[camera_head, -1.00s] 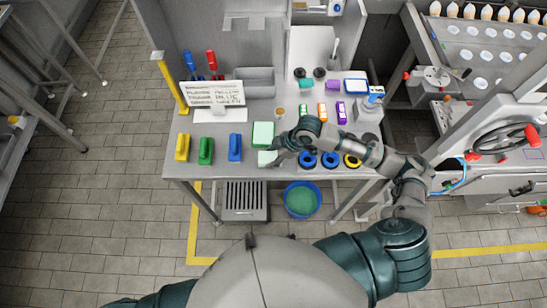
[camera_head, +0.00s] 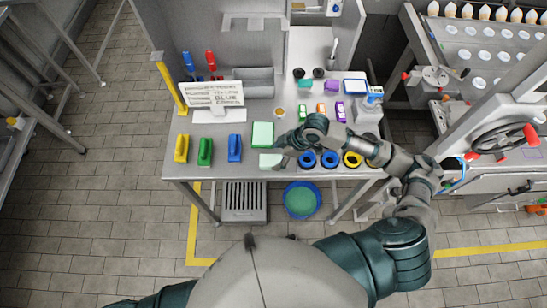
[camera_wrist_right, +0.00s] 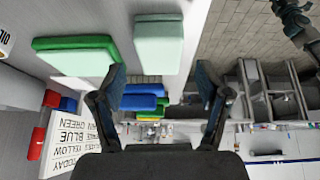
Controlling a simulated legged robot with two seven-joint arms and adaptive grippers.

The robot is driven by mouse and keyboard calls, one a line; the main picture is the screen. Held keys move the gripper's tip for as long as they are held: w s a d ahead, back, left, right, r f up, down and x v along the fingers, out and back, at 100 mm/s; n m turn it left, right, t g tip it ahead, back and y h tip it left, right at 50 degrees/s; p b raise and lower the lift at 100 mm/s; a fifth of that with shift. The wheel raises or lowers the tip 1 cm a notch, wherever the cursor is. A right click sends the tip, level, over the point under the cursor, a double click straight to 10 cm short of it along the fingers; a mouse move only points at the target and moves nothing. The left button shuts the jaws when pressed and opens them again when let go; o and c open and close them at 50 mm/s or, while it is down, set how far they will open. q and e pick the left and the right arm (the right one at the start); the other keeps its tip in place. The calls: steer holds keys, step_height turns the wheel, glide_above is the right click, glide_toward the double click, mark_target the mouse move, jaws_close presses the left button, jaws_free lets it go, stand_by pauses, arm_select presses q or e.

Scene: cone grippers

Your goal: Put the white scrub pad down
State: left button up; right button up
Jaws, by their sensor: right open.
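The white scrub pad (camera_head: 270,160), pale with a faint green tint, lies at the front edge of the table, just in front of a green-edged pad (camera_head: 262,134). My right gripper (camera_head: 284,151) is just to its right, low over the table. In the right wrist view the pale pad (camera_wrist_right: 158,45) is ahead of the spread fingers of my right gripper (camera_wrist_right: 160,85), with nothing between them. The green-edged pad (camera_wrist_right: 75,57) shows to its left there. My left gripper is out of view.
Yellow, green and blue handled brushes (camera_head: 235,148) stand in a row to the left. Several blue and yellow rings (camera_head: 308,160) lie to the right, under my right forearm. A sign (camera_head: 213,95) stands behind. A blue bin (camera_head: 301,199) is below the table.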

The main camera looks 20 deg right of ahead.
steer(key=v, duration=0.8)
steer(key=shift+d+r, duration=0.2)
steer(key=shift+d, duration=0.2)
steer(key=shift+a, duration=0.2)
steer(key=shift+s+d, duration=0.1)
steer(key=shift+s, duration=0.05)
